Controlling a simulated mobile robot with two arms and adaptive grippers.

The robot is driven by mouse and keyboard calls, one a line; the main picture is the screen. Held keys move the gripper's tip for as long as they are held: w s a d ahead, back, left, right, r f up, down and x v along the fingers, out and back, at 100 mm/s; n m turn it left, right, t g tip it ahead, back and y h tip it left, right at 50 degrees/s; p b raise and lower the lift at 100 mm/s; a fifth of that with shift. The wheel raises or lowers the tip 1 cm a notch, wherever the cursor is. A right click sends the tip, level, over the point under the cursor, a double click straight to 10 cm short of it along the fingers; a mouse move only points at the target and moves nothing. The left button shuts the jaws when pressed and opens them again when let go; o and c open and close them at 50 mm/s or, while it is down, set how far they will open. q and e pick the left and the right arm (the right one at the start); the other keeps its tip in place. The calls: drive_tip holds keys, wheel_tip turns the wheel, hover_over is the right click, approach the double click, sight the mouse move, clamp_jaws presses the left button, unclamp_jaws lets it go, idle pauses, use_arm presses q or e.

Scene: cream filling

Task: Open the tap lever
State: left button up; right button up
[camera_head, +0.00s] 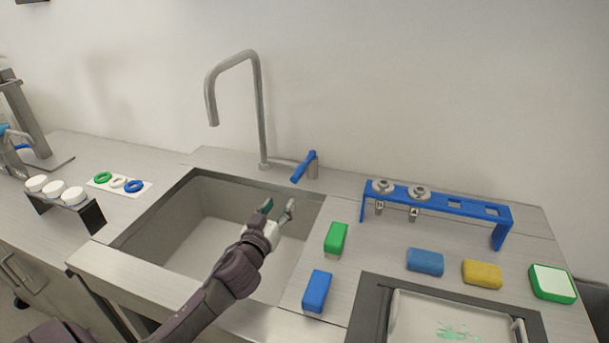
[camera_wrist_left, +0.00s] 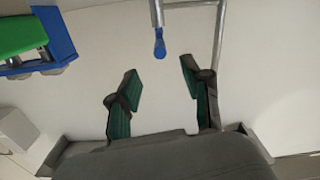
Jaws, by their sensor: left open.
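The tap (camera_head: 260,110) is a tall grey hooked spout at the back edge of the sink. Its blue lever (camera_head: 303,167) sits on a short grey post to the right of the spout and slants down toward the front left. My left gripper (camera_head: 278,207) is over the sink, in front of and below the lever, open and empty. In the left wrist view the lever (camera_wrist_left: 159,45) lies beyond the two green-padded fingers (camera_wrist_left: 163,85), roughly between them and apart from them. My right gripper is not in view.
The sink basin (camera_head: 200,215) lies below my left arm. Green and blue brushes (camera_head: 336,238) (camera_head: 317,291) stand on the counter to its right. A blue rack (camera_head: 440,200) with nozzles stands at the back right. Sponges (camera_head: 425,262) and a tray (camera_head: 450,306) are further right.

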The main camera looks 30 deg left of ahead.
sight(298, 174)
use_arm(q)
drive_tip(key=w, duration=0.2)
drive_tip(key=w+a+r, duration=0.1)
drive_tip(key=w, duration=0.1)
drive_tip(key=w+p, duration=0.1)
drive_tip(key=w, duration=0.1)
drive_tip(key=shift+a+r, duration=0.15)
drive_tip(key=shift+a, duration=0.15)
drive_tip(key=x, duration=0.6)
drive_tip(key=shift+w+f+p, duration=0.2)
drive_tip(key=shift+p, duration=0.1)
drive_tip(key=shift+w+a, duration=0.1)
drive_tip(key=shift+w, duration=0.25)
drive_tip(key=shift+w+a, duration=0.1)
drive_tip(key=shift+w, duration=0.35)
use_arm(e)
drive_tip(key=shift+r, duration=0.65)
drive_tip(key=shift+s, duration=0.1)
